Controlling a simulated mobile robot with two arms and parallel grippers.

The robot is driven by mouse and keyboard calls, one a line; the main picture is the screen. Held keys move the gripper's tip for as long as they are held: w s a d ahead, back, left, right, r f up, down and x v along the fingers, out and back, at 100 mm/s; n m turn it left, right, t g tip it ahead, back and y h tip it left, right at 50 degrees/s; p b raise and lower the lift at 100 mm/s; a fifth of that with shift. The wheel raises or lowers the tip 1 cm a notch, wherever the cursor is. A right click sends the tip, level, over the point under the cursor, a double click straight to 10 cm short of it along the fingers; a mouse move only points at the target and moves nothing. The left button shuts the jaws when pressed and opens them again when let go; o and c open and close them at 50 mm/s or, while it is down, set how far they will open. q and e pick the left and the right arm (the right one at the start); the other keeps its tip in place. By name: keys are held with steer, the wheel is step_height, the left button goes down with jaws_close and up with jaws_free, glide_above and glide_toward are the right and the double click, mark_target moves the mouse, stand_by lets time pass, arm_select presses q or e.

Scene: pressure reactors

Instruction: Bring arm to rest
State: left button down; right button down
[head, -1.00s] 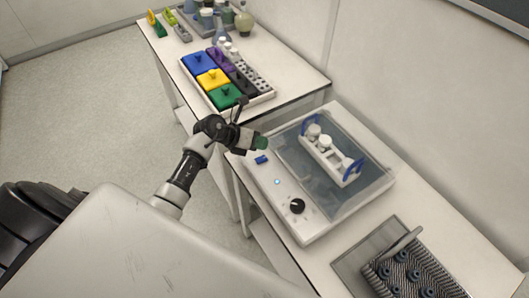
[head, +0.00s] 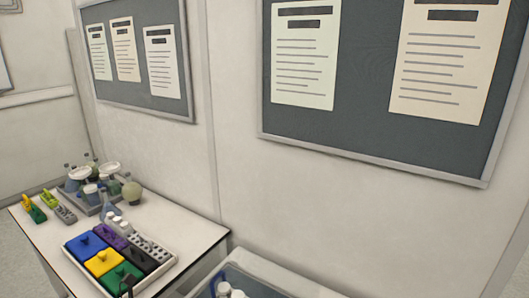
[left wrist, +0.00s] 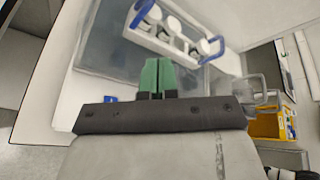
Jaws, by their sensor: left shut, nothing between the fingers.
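My left gripper (left wrist: 158,76) shows in the left wrist view with its green fingertips together and nothing between them. It is in front of the white device with a clear cover and a white rack (left wrist: 172,45) with blue handles. The rack holds several white-capped vessels. In the head view the left gripper is not clearly visible; only a small dark part shows at the bottom edge by the green block. My right gripper is in neither view.
The device's cover (head: 250,278) shows at the bottom of the head view. On the far table (head: 205,232) are a tray of coloured blocks (head: 103,262), a round flask (head: 132,190) and other glassware. Pinboards (head: 370,125) hang on the wall. A yellow bin (left wrist: 268,124) shows in the left wrist view.

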arm_select(q)
step_height(320, 180, up, 7)
steer(key=s+n+t+y, duration=0.1)
steer(key=n+t, duration=0.6)
steer(key=s+a+r+n+t+y, duration=0.2)
steer(key=s+a+n+y, duration=0.25)
steer(key=n+y, duration=0.8)
steer(key=s+d+f+n+g+h, duration=0.2)
steer(key=s+d+f+n+g, duration=0.1)
steer(key=s+n+g, duration=0.3)
steer(key=s+d+f+n+g+h, duration=0.1)
steer(key=s+d+f+n+g, duration=0.2)
steer(key=s, duration=0.6)
steer(key=s+d+f+n+g+h, duration=0.2)
steer(key=s+f+n+g, duration=0.25)
steer(key=s+g, duration=0.2)
step_height(320, 180, down, 29)
steer(key=s+g+b, duration=0.2)
steer(key=s, duration=0.1)
steer(key=s+a+f+b, duration=0.2)
steer(key=s+f, duration=1.3)
steer(key=f, duration=0.2)
steer(key=shift+s+a+g, duration=0.3)
steer(key=shift+a+g, duration=0.05)
